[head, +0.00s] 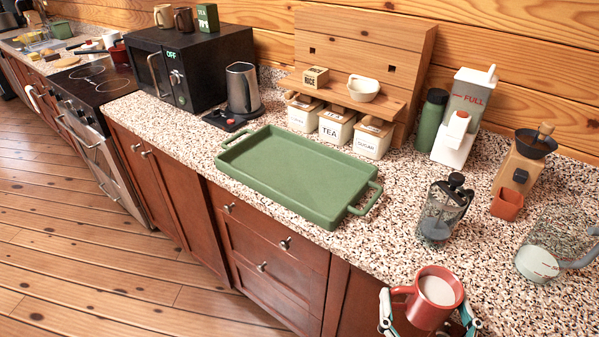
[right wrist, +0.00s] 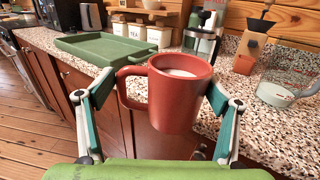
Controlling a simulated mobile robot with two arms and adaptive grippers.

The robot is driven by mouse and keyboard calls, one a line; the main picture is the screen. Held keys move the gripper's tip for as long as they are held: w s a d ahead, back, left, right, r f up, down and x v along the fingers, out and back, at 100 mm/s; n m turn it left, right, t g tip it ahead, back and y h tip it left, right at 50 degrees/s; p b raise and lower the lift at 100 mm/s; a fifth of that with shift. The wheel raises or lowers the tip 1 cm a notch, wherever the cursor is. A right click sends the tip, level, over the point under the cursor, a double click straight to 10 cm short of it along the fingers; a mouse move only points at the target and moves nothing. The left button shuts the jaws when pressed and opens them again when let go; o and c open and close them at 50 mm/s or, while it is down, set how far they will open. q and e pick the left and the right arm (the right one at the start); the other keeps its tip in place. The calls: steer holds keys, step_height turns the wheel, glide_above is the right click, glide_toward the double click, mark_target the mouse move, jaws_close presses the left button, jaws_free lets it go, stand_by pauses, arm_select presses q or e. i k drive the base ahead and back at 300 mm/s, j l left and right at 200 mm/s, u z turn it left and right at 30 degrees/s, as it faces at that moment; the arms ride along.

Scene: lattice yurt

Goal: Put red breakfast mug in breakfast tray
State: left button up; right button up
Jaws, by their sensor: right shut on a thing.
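The red breakfast mug (head: 426,300) is at the bottom right of the head view, with a pale, milky filling. My right gripper (head: 428,318) is shut on it, a finger on each side. In the right wrist view the mug (right wrist: 178,98) is upright between the fingers of the gripper (right wrist: 162,100), its handle to the left. It is held in front of the counter edge. The green breakfast tray (head: 300,177) lies empty on the counter, left of and beyond the mug. My left gripper is not in view.
A French press (head: 441,212), a grinder (head: 519,165) and a glass carafe (head: 545,255) stand on the right of the counter (head: 300,250). Canisters (head: 334,128), a shelf and a kettle (head: 242,90) stand behind the tray. Speckled counter between tray and press is clear.

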mark_target(291, 177)
steer(key=i+j+z, duration=0.1)
steer(key=z, duration=0.3)
steer(key=j+z, duration=0.4)
steer(key=i+j+z, duration=0.1)
steer(key=z, duration=0.3)
steer(key=j+z, duration=0.15)
steer(key=j, duration=0.45)
steer(key=j+z, duration=0.15)
steer(key=j, duration=0.5)
steer(key=k+j+z, duration=0.1)
steer(key=j, duration=0.5)
steer(key=k+j+z, duration=0.15)
steer(key=j, duration=1.15)
steer(key=k+j, duration=0.15)
steer(key=j, duration=0.5)
